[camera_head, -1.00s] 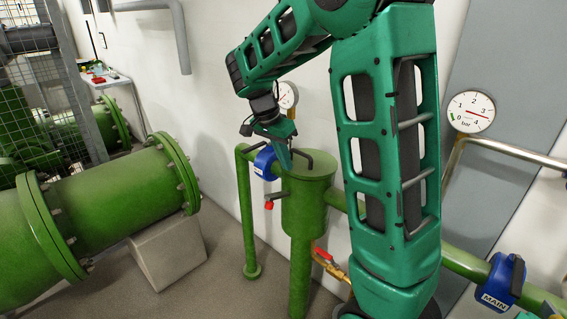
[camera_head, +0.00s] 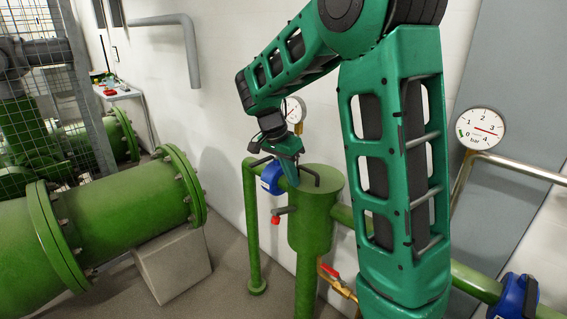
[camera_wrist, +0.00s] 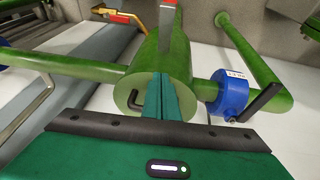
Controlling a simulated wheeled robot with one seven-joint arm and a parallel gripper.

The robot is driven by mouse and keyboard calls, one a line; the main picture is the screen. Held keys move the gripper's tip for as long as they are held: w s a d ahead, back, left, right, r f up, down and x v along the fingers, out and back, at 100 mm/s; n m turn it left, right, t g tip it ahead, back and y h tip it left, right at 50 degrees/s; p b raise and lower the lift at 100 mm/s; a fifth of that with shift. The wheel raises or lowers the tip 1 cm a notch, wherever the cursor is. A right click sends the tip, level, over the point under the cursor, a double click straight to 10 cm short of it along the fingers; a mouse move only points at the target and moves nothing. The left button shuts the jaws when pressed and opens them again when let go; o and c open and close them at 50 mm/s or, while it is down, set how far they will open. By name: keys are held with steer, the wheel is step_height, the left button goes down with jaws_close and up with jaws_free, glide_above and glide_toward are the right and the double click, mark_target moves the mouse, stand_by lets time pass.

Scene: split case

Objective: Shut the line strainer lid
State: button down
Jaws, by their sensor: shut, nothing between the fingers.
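The line strainer is the green upright cylinder (camera_head: 311,228) in the middle of the head view. Its round green top (camera_head: 326,180) looks flat on the body, and I see no gap at the rim. A bent black handle (camera_head: 313,176) shows at the top; it also shows in the wrist view (camera_wrist: 136,102). My gripper (camera_head: 293,183) is shut and empty, with its green fingers pointing down at the left side of the top. In the wrist view, the closed fingers (camera_wrist: 161,100) cover part of the top face. I cannot tell whether they touch it.
A blue-collared valve (camera_head: 271,178) with a black lever sits just left of the strainer. A red-ended stub (camera_head: 276,219) and a red-handled brass valve (camera_head: 332,272) are below. A large green flanged pipe (camera_head: 120,208) lies left. A gauge (camera_head: 481,130) is at right.

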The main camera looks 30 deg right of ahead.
steer(key=a+v, duration=0.1)
steer(key=v, duration=1.2)
steer(key=s+d+f+n+y, duration=0.15)
steer(key=s+d, duration=0.25)
steer(key=s, duration=0.4)
steer(key=s+d+f+n, duration=0.3)
steer(key=s+d, duration=0.1)
steer(key=s, duration=0.4)
steer(key=s+a+f+n+y, duration=0.1)
steer(key=s+a+f+n, duration=0.1)
steer(key=s+f, duration=0.2)
steer(key=s+a+f+n+y, duration=0.1)
steer(key=s+f, duration=0.3)
steer(key=s, duration=0.7)
steer(key=shift+a+n, duration=0.45)
steer(key=shift+n, duration=0.4)
steer(key=shift+y, duration=0.25)
steer(key=shift+w+f, duration=0.2)
steer(key=shift+w, duration=0.45)
